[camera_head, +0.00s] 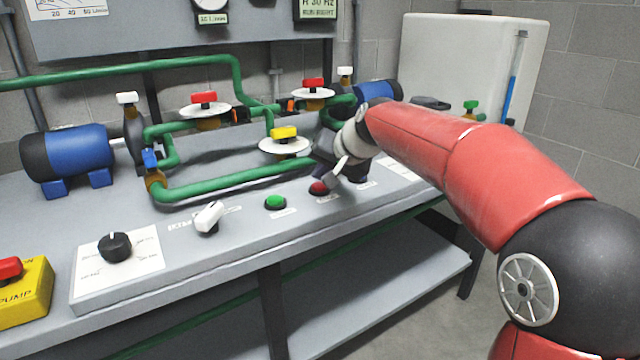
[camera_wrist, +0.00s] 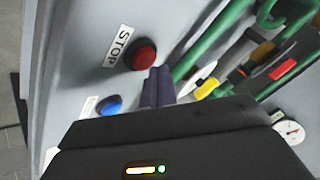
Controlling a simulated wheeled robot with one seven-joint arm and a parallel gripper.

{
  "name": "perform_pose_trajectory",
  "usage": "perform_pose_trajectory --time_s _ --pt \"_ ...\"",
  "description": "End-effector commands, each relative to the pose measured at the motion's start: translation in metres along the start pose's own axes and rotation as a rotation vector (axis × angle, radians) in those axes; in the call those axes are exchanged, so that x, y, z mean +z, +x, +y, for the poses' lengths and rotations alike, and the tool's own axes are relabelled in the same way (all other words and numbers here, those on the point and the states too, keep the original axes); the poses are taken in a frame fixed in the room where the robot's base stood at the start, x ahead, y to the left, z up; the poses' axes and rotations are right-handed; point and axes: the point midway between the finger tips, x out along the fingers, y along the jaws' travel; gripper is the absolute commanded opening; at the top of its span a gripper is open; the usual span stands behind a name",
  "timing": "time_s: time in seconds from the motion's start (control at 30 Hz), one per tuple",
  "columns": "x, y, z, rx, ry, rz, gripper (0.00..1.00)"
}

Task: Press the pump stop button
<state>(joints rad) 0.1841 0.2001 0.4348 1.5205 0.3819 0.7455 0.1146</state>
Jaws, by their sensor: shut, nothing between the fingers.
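A red button (camera_head: 319,188) stands on the front part of the grey bench, to the right of a green button (camera_head: 275,202). In the wrist view the red button (camera_wrist: 145,54) has a label reading STOP beside it. My gripper (camera_head: 334,184) is shut and empty, pointing down at the bench just right of the red button. In the wrist view the closed fingertips (camera_wrist: 158,75) are close beside the red button's edge; I cannot tell whether they touch. A blue button (camera_wrist: 108,105) with a label is also there; my gripper hides it in the head view.
Green pipes with a yellow-handled valve (camera_head: 284,133) run behind the buttons. A white lever switch (camera_head: 209,216) and a black knob (camera_head: 115,246) are to the left. A yellow box with a red top marked PUMP (camera_head: 28,300) stands at the far left. A white tank (camera_head: 465,60) is behind my arm.

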Motion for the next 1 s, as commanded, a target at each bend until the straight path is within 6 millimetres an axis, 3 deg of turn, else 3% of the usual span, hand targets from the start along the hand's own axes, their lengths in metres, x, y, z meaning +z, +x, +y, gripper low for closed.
perform_pose_trajectory --time_s 1.0 --pt "0.0047 0.0062 0.0046 0.000 0.000 0.000 0.00"
